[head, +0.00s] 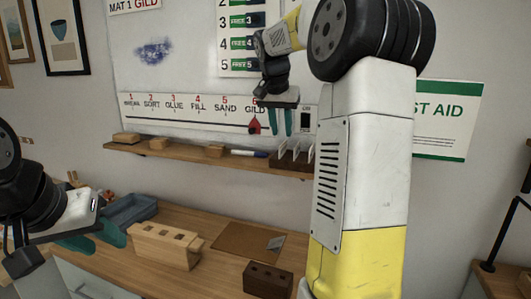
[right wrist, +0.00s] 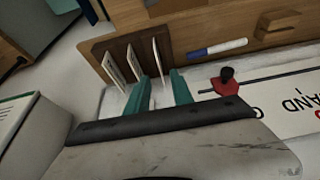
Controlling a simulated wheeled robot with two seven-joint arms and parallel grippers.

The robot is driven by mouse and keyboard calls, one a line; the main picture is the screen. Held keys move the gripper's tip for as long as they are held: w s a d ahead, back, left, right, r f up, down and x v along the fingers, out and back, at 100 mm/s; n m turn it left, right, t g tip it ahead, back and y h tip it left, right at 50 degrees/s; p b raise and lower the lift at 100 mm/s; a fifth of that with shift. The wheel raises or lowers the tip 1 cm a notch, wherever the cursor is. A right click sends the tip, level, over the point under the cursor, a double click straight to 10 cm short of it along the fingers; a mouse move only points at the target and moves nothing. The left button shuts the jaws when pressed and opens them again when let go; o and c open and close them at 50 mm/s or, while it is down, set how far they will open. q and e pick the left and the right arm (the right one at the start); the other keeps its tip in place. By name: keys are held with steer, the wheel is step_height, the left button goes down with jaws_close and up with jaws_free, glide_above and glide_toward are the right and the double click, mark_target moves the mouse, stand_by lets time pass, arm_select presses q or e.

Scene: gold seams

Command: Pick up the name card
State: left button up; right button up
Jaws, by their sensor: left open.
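Three white cards (right wrist: 133,61) stand upright in slots of a dark wooden holder (right wrist: 104,48) on the wall shelf. In the head view the cards (head: 295,150) show small, and I cannot tell which is the name card. My right gripper (right wrist: 160,78) is open, its teal fingers apart and pointing at the holder. In the right wrist view the rightmost card (right wrist: 159,58) appears in line with the gap between the fingertips. In the head view the right gripper (head: 281,134) hangs just above the cards. My left gripper (head: 100,238) is open and empty at the lower left, over the bench.
The shelf (head: 180,152) also carries wooden blocks (head: 126,138) and a blue-and-white marker (head: 248,153). A red pointer (head: 254,126) sits on the whiteboard strip close to the right gripper. Below are a blue-grey tray (head: 130,210), a slotted wooden block (head: 165,246) and a dark block (head: 268,280).

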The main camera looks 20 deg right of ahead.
mark_target(283, 144)
steer(key=x, duration=0.6)
steer(key=shift+w+d+f, duration=0.1)
steer(key=shift+w+f, duration=0.05)
steer(key=shift+f, duration=0.1)
jaws_close()
